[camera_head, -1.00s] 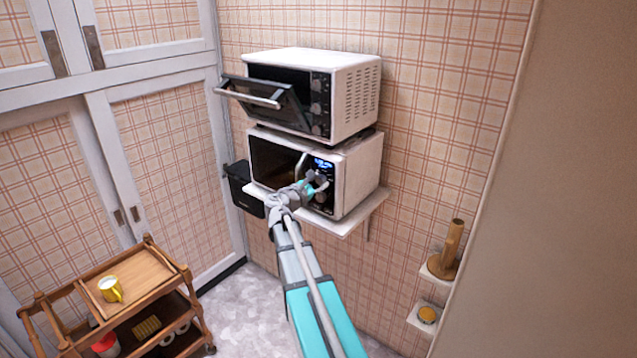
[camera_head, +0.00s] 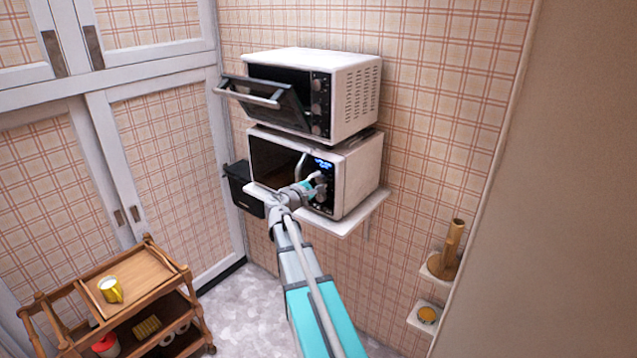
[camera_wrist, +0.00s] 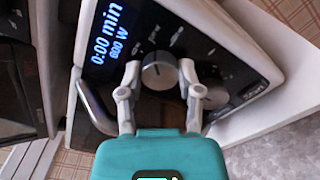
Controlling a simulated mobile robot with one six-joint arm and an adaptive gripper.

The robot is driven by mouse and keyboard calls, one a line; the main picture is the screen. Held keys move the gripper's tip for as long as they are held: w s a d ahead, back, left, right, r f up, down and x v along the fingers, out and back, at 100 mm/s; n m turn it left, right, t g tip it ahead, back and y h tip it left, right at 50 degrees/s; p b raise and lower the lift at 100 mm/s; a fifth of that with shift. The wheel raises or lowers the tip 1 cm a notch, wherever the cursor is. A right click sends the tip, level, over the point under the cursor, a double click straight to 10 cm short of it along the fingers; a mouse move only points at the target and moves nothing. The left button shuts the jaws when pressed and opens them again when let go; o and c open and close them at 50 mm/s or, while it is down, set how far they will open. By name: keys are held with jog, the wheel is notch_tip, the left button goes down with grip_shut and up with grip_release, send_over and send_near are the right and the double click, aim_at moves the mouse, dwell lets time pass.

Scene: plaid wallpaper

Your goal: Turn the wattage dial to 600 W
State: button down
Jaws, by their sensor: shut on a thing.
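The white lower microwave (camera_head: 356,180) sits on a wall shelf, with a black control panel on its right front. In the wrist view, its round grey dial (camera_wrist: 160,71) lies between the two fingers of my gripper (camera_wrist: 158,78), which is shut on it. A second knob (camera_wrist: 213,96) is to the right of that dial. The lit display (camera_wrist: 108,40) reads 0:00 min and a wattage that looks like 600 W, though the first digit is slightly blurred. In the head view my gripper (camera_head: 318,185) is at the panel and hides part of it.
A white oven (camera_head: 355,95) with its door hanging partly open stands above the microwave. The shelf (camera_head: 347,226) juts out below. A black bin (camera_head: 243,190) is at the left. A wooden trolley (camera_head: 150,270) with a yellow mug (camera_head: 110,289) stands lower left.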

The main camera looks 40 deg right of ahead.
jog(key=shift+c, duration=1.3)
grip_release()
jog(key=shift+a, duration=0.1)
jog(key=v, duration=1.1)
jog(key=shift+s+a, duration=0.2)
jog(key=shift+a, duration=0.15)
jog(key=s+a+f+m+g+y, duration=0.1)
jog(key=s+a+f+m+y, duration=0.2)
jog(key=a, duration=0.6)
jog(key=s+a+f+m+g+y, duration=0.2)
jog(key=s+a+f+m+y, duration=0.1)
jog(key=s+a+f+y, duration=0.3)
jog(key=s+a+f+m+g+y, duration=0.2)
jog(key=s+a+f+m+y, duration=0.2)
jog(key=a+f+y, duration=0.4)
jog(key=s+a+f, duration=0.1)
jog(key=a, duration=0.3)
jog(key=shift+s+f, duration=0.2)
jog(key=shift+f, duration=0.05)
